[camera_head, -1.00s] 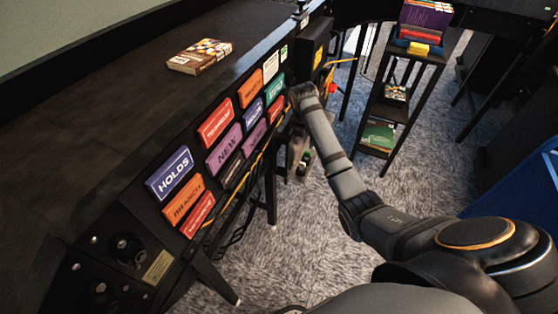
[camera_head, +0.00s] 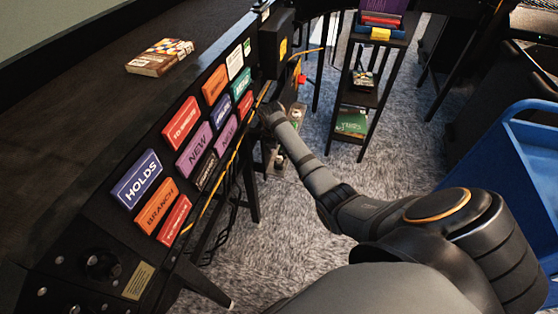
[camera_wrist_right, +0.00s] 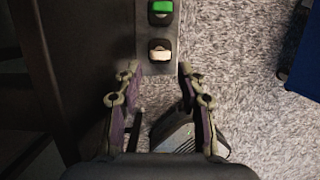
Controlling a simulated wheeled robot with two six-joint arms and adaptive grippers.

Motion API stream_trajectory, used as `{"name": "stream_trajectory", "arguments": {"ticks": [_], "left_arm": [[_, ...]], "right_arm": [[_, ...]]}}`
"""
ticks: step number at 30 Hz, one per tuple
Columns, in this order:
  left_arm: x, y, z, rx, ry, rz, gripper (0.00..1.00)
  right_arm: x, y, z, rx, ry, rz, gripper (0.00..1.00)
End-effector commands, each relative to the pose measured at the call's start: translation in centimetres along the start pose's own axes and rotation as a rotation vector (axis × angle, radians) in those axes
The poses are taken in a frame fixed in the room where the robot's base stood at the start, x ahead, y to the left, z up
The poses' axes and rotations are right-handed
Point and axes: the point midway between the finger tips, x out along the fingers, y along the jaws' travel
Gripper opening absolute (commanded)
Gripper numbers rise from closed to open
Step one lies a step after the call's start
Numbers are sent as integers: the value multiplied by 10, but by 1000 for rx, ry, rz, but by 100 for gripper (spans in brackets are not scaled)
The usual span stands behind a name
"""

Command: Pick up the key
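I cannot make out the key for certain in either view. A small red item (camera_head: 301,78) shows beside the table's far end in the head view, too small to identify. My right gripper (camera_wrist_right: 158,72) is open, with nothing between its fingertips in the right wrist view. Its fingertips are near the lower end of a grey panel (camera_wrist_right: 149,15), just below a white knob-like part (camera_wrist_right: 159,55). A green part (camera_wrist_right: 161,8) sits above that. In the head view my right gripper (camera_head: 268,112) is beside the label panel and partly hidden. My left gripper is not in view.
The black table (camera_head: 90,100) holds a book (camera_head: 160,57). Coloured labels, including HOLDS (camera_head: 137,179), line its side, with a yellow cable (camera_head: 236,160) hanging there. A shelf cart (camera_head: 348,97) stands beyond. A blue bin (camera_head: 515,165) is at right. Carpet between is clear.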

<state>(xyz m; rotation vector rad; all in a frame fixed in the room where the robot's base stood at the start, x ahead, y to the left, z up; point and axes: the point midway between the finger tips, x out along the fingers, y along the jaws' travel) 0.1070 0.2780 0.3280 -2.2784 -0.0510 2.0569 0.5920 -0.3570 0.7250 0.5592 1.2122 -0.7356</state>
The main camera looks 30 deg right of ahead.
Motion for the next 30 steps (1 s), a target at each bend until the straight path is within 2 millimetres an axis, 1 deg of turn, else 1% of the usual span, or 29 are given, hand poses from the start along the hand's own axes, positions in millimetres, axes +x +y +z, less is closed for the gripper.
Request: {"name": "stream_trajectory", "arguments": {"ticks": [1,3,7,10,16,17,21,24,30], "left_arm": [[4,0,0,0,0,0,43],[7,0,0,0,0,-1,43],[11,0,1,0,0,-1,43],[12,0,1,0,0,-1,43],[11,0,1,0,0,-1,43],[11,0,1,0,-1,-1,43],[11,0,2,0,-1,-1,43],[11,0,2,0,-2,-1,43],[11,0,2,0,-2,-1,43]], "right_arm": [[12,-1,-1,0,3,-3,40],[26,0,-1,0,3,-3,40],[46,0,-1,0,2,-2,40],[52,0,-1,0,0,-1,40],[52,0,0,0,0,0,40],[52,0,0,0,0,0,37],[52,0,0,0,1,0,18],[52,0,-1,0,1,-1,6],[52,0,-1,0,1,-1,6]]}}
